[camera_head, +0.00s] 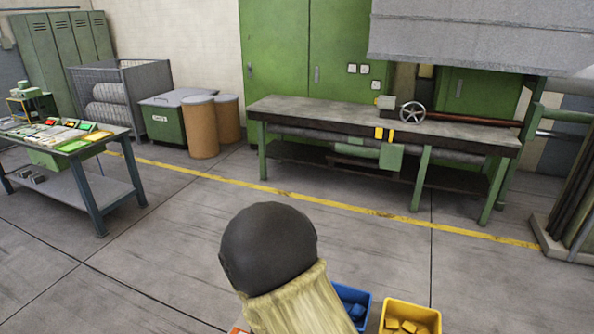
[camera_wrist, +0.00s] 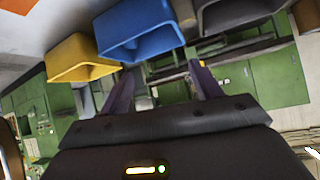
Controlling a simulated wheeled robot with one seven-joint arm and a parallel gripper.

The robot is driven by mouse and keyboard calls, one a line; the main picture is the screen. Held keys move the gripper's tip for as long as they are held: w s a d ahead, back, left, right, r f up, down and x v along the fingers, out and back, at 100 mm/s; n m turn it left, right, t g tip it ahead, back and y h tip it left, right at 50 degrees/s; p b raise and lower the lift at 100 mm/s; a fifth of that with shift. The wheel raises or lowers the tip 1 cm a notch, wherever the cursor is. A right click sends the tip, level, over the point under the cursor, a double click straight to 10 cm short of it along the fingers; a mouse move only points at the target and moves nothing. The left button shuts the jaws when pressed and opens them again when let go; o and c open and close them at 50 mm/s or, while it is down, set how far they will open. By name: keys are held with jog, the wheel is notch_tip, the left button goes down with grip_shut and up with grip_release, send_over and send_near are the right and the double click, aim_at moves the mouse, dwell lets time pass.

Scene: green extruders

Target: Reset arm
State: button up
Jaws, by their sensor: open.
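My gripper (camera_wrist: 160,82) shows in the wrist view with its two purple fingers spread apart. Nothing is between the fingers. A yellow bin (camera_wrist: 75,62), a blue bin (camera_wrist: 135,38) and a dark grey bin (camera_wrist: 238,13) show beyond and above the fingers in that tilted view. My arm rises at the bottom middle of the head view, with a dark rounded joint and a pale section; the gripper itself is out of that view. The blue bin (camera_head: 349,292) and the yellow bin (camera_head: 410,313) stand just right of my arm, with blue and yellow pieces inside.
A long green-legged workbench (camera_head: 390,128) with a handwheel (camera_head: 412,112) stands across the floor. A table (camera_head: 75,186) with small items is at left. Brown drums (camera_head: 201,128) and a wire cage (camera_head: 125,90) stand behind. The floor between is clear, crossed by a yellow line.

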jog(key=s+d+r+n+g+y, duration=0.2)
jog(key=s+d+r+n+g, duration=0.1)
jog(key=s, duration=0.4)
jog(key=s+d+r+n+g+y, duration=0.3)
jog(key=s+d+r+n, duration=0.1)
jog(key=s+d+r, duration=0.2)
jog(key=shift+s+d+y, duration=0.3)
jog(key=shift+s+d, duration=0.15)
jog(key=shift+d, duration=0.65)
dwell(0.7)
